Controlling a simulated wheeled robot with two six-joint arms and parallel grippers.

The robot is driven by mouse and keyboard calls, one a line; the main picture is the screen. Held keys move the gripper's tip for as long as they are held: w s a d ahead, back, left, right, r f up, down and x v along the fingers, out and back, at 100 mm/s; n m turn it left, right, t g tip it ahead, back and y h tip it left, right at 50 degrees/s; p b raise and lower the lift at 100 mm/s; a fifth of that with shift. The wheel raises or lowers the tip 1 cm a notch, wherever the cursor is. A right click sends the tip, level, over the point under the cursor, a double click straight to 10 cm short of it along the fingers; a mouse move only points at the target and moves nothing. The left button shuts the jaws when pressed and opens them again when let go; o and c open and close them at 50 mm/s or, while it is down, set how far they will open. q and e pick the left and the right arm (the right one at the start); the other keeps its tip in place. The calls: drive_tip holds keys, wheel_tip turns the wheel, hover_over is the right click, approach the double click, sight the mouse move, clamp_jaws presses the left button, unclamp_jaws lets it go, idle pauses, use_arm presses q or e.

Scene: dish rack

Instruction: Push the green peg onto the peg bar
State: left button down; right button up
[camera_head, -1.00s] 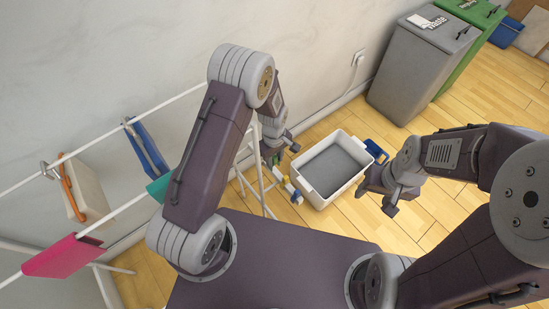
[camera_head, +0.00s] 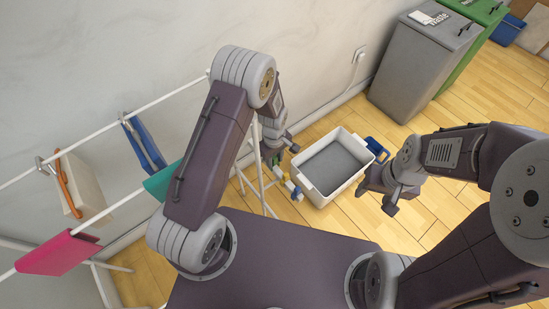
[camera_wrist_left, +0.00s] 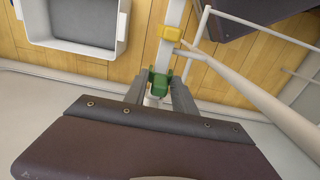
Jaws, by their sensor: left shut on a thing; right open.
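The green peg (camera_wrist_left: 159,82) is between the fingertips of my left gripper (camera_wrist_left: 157,92) in the left wrist view. The gripper is shut on it. The peg lines up with the white peg bar (camera_wrist_left: 166,52); I cannot tell whether it is seated on the bar or only against it. A yellow peg (camera_wrist_left: 171,33) is on the bar farther along. In the head view my left gripper (camera_head: 276,150) is beside the white rack and partly hidden by its own arm. My right gripper (camera_head: 390,203) is open and empty, to the right of the white tub.
A white tub (camera_head: 303,187) with a grey inside stands on the wooden floor. The drying rack (camera_head: 118,207) carries pink (camera_head: 58,252), teal (camera_head: 160,181), blue (camera_head: 143,146) and cream (camera_head: 85,188) items at the left. Grey (camera_head: 415,66) and green bins stand at the upper right.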

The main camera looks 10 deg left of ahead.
use_arm(q)
drive_tip(key=shift+f+b, duration=0.6)
drive_tip(key=shift+f, duration=0.8)
drive_tip(key=c, duration=0.9)
unclamp_jaws()
drive_tip(key=shift+c, duration=0.2)
wheel_tip(320, 180, up, 9)
drive_tip(key=p, duration=0.3)
drive_tip(key=shift+s+r, duration=0.1)
